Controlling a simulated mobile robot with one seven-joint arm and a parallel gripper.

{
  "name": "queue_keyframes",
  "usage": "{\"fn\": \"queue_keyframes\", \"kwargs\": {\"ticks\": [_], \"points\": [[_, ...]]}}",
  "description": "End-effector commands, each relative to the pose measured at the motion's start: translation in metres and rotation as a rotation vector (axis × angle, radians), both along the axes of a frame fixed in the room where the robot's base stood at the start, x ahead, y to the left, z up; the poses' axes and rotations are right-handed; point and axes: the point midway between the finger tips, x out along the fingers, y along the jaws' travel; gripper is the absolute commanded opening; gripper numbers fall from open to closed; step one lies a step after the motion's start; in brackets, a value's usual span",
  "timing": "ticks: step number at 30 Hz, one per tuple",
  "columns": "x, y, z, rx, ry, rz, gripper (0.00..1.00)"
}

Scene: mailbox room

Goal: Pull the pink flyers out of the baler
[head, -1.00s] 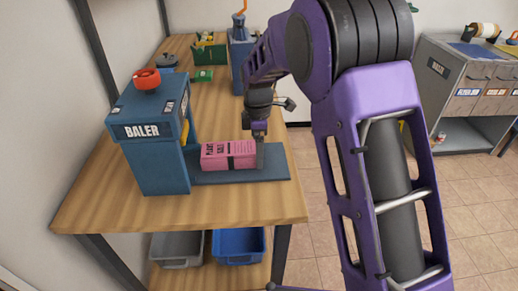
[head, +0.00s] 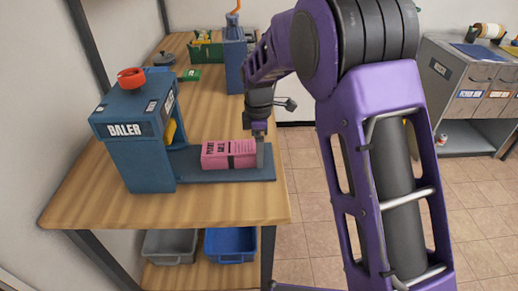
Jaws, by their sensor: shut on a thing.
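The blue baler (head: 128,140) with a red knob on top stands on the wooden table at the left. Its flat blue bed (head: 205,176) reaches out to the right. The pink flyers (head: 228,154), a banded bundle with dark print, lie on this bed, outside the baler's body with a gap between. My gripper (head: 260,153) points down at the bundle's right end and is shut on it. The fingers are seen edge-on, so the far side of the grip is hidden.
The wooden table (head: 232,206) is clear in front of the bed. A blue press-like machine (head: 236,60) and a green box (head: 205,52) stand farther back. Grey (head: 170,246) and blue (head: 231,245) bins sit below. A grey cabinet (head: 465,90) stands at the right, past open floor.

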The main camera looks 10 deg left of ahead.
Motion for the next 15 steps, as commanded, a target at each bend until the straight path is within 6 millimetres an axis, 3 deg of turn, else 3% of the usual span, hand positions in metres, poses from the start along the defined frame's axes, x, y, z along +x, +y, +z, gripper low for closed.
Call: {"fn": "queue_keyframes", "kwargs": {"ticks": [5, 6, 8, 15], "points": [[0.0002, 0.0005, 0.0008, 0.001, -0.001, 0.0, 0.0], [0.0002, 0.0005, 0.0008, 0.001, -0.001, 0.0, 0.93], [0.0002, 0.0005, 0.0007, 0.001, -0.001, 0.0, 1.0], [0.0001, 0.0003, 0.0015, 0.001, -0.001, 0.0, 1.0]]}}
